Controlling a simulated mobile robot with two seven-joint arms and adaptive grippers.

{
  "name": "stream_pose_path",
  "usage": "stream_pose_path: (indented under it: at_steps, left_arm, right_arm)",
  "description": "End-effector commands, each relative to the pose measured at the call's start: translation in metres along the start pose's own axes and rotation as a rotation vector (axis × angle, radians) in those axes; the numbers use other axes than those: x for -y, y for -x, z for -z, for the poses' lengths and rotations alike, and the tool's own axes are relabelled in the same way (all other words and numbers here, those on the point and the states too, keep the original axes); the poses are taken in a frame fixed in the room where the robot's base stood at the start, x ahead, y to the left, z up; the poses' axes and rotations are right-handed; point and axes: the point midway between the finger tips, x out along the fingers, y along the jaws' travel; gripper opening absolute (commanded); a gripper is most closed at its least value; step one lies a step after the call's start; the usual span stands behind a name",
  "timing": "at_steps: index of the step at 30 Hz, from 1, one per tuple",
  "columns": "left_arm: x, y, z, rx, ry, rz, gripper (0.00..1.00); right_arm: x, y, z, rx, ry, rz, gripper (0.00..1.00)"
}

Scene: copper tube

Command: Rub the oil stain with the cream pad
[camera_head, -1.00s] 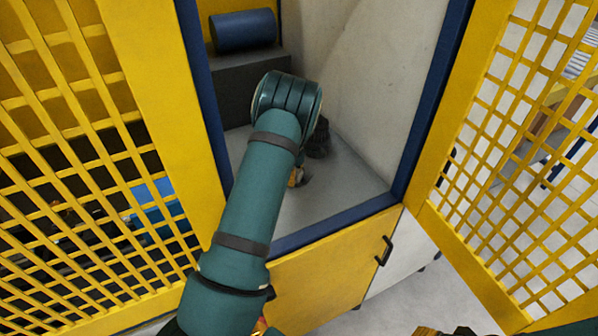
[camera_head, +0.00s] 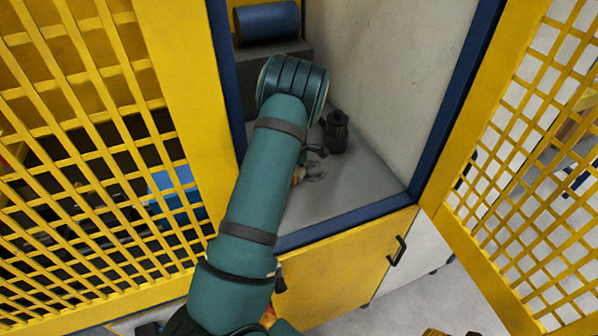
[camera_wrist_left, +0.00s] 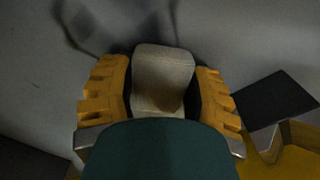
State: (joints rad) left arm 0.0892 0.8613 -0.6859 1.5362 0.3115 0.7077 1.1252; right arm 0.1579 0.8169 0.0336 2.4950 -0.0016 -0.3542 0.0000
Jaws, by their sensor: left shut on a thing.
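The cream pad (camera_wrist_left: 163,78) sits between the two orange fingers of my left gripper (camera_wrist_left: 165,72) in the left wrist view, and the gripper is shut on it. In the head view my left arm hides the pad and most of the left gripper (camera_head: 298,175); only a bit of orange finger shows, low over the grey cabinet floor. A dark smudgy patch (camera_head: 315,172) shows on the floor just right of it; I cannot tell stain from shadow. A dark blurred patch (camera_wrist_left: 105,25) also lies beyond the pad in the wrist view. Of my right gripper, perhaps only an orange tip (camera_head: 435,332) shows at the bottom edge.
A dark ribbed cylinder (camera_head: 337,132) stands on the cabinet floor (camera_head: 360,185) right of my left wrist. A blue cylinder (camera_head: 267,22) lies on a dark block at the back. Blue frame posts and yellow mesh doors (camera_head: 500,180) flank the opening. The floor's front right is clear.

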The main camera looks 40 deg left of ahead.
Motion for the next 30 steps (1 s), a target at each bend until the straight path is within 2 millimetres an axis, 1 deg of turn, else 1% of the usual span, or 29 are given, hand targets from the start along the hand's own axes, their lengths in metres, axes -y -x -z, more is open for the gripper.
stream_pose_path:
  at_steps: [4, 9, 21, 30]
  left_arm:
    - [-0.007, 0.0, 0.008, -0.002, 0.002, -0.002, 0.24]
    - [-0.013, 0.001, 0.011, -0.001, 0.0, -0.002, 0.24]
    - [-0.034, -0.001, -0.01, -0.001, -0.001, -0.004, 0.24]
    - [-0.041, -0.001, -0.019, 0.0, -0.002, -0.004, 0.24]
  right_arm:
    - [-0.001, -0.002, 0.0, 0.0, 0.0, 0.0, 0.47]
    - [-0.001, -0.003, 0.0, 0.0, 0.0, 0.0, 0.47]
    - [-0.002, -0.005, -0.001, 0.0, 0.0, 0.0, 0.47]
    - [-0.002, -0.005, -0.001, 0.0, 0.0, 0.0, 0.47]
